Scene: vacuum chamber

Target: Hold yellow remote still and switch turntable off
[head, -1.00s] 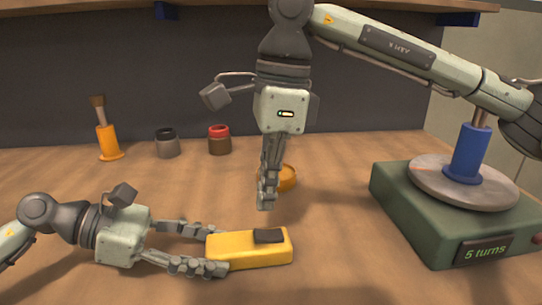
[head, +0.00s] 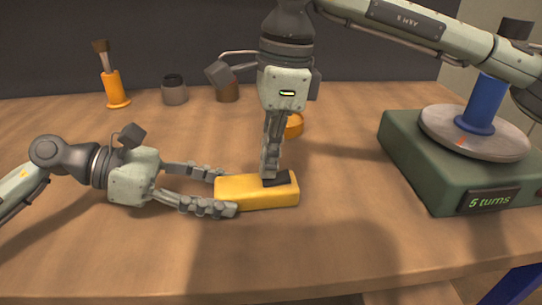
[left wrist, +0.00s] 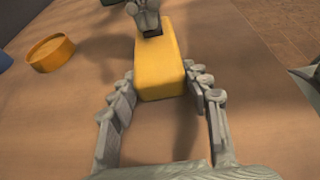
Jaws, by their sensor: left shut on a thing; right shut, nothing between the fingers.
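The yellow remote (head: 257,194) lies on the wooden table with a dark rocker switch (head: 281,180) on top. My left gripper (head: 228,192) is shut on the remote's left end, one finger on each side; the remote also shows in the left wrist view (left wrist: 160,70). My right gripper (head: 269,177) points straight down, shut and empty, with its tips at the switch's left part. They appear to touch it. The green turntable (head: 428,165) stands at the right with a grey disc (head: 440,128) on top. Its display (head: 488,200) reads "5 turns".
A blue holder (head: 486,105) stands on the disc. An orange lid (head: 294,125) lies behind my right gripper. The front of the table is clear.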

